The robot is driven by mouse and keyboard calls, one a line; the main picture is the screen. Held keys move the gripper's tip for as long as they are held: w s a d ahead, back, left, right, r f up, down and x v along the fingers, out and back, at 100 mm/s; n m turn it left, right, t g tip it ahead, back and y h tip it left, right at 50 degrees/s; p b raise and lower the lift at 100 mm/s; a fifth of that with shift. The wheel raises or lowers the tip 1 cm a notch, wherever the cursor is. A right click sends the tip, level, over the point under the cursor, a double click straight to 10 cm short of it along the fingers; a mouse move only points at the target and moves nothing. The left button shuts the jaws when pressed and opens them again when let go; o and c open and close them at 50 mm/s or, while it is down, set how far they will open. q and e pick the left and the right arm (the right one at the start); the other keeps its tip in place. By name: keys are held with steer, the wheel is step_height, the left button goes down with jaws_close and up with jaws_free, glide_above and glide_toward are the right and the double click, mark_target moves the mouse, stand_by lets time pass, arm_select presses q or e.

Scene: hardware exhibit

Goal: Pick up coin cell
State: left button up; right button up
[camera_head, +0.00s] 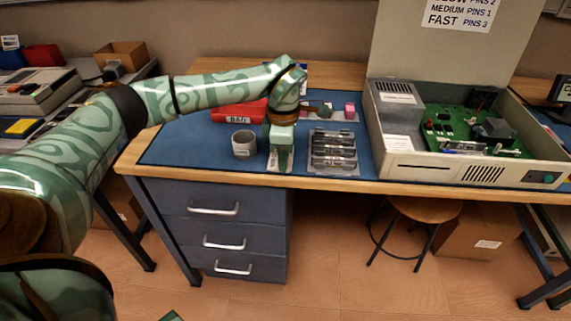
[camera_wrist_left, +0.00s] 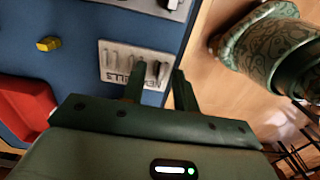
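My left gripper (camera_head: 280,165) points down at the front of the blue desk mat. Narrow slots run across the holder. A small greyish shape (camera_wrist_left: 157,69) in a slot between the fingertips may be a coin cell, but it is too small to be sure. I cannot see anything gripped. In the head view the gripper hides most of the holder. My right gripper is in neither view.
A grey cup (camera_head: 244,144) stands left of the gripper and a battery tray (camera_head: 333,152) stands close on its right. A red bin (camera_head: 238,112) marked "BAD" lies behind. An open grey case (camera_head: 430,168) with a green board fills the right. The desk's front edge is near.

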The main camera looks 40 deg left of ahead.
arm_select(q)
jaws_close()
steer(key=shift+r, duration=0.1)
